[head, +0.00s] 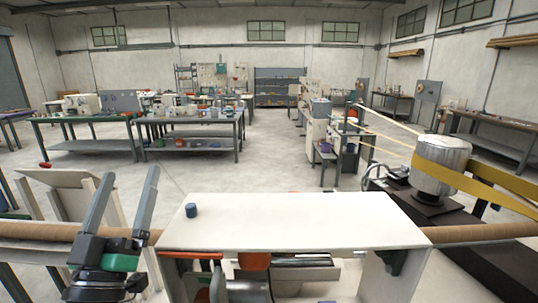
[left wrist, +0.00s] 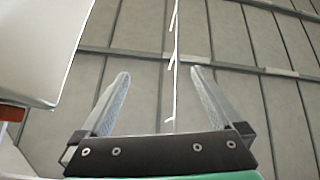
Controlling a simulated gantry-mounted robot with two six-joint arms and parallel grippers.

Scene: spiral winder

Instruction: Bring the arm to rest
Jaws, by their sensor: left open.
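My left gripper (head: 122,203) stands at the lower left of the head view, its two long grey fingers pointing up and spread apart. It is open with nothing between the fingers. In the left wrist view the left gripper (left wrist: 156,85) also shows open and empty, facing the ceiling beams and panels. It is left of the white tabletop of the winder (head: 290,222), apart from it. My right gripper is in neither view.
A small dark blue cylinder (head: 191,210) stands on the white top's left part. A long brown tube (head: 468,233) runs across behind the gripper and right. A grey motor with a yellow belt (head: 442,165) stands at right. Workbenches (head: 190,125) stand farther back across open floor.

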